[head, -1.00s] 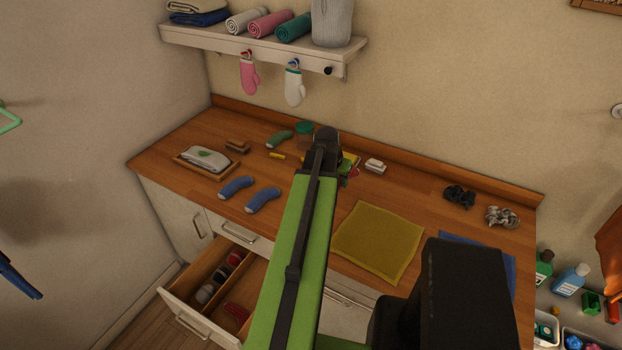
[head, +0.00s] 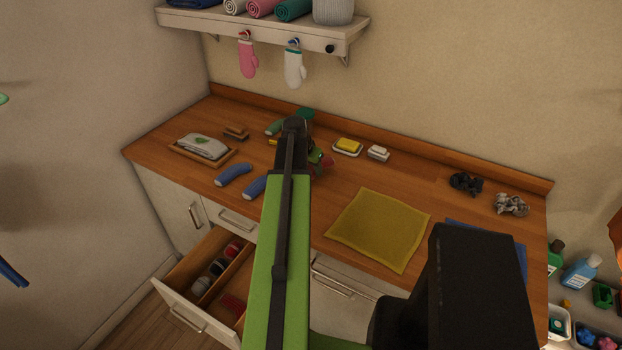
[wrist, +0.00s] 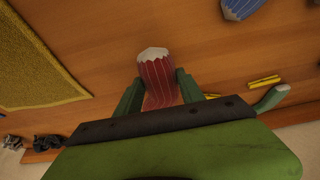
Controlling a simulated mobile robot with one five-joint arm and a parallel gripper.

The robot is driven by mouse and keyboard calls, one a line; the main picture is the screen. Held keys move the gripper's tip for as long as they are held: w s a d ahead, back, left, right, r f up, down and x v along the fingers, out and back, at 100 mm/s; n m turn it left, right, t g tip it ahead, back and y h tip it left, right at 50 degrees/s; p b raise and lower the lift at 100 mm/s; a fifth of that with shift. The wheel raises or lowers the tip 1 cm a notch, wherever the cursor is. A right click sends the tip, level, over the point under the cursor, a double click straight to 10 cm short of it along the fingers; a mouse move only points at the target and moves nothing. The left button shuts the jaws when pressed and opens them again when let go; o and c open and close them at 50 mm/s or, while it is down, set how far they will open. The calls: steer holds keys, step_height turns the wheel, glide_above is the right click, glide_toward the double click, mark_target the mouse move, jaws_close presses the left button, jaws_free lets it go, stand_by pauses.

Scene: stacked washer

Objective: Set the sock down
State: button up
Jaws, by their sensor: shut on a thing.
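My gripper (wrist: 158,90) is shut on a red striped sock (wrist: 160,77) with a pale end, with one green finger on each side of it. In the head view, my arm hides most of the sock, and only a bit of red (head: 327,163) shows beside the gripper (head: 313,162). The sock is over the wooden counter (head: 310,212); I cannot tell whether it touches the wood. Two blue socks (head: 233,174) lie on the counter to the left. A green sock (wrist: 271,98) lies farther back, partly hidden by my arm in the head view.
An open drawer (head: 183,318) below holds several socks. A yellow cloth (head: 380,228) lies to the right. A soap dish (head: 347,149), a white soap (head: 378,153) and dark scrunchie-like bundles (head: 466,183) sit at the back. A tray with folded cloth (head: 203,148) is at left.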

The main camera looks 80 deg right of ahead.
step_height(320, 180, down, 4)
steer(key=b, duration=0.3)
steer(key=shift+f+b, duration=0.15)
steer(key=shift+b, duration=0.2)
steer(key=shift+r, duration=0.25)
steer(key=shift+f, duration=0.2)
steer(key=o, duration=1.3)
steer(key=shift+r, duration=0.1)
steer(key=p+v, duration=1.1)
steer(key=v, duration=0.1)
steer(key=shift+r+p, duration=0.15)
steer(key=shift+p, duration=0.2)
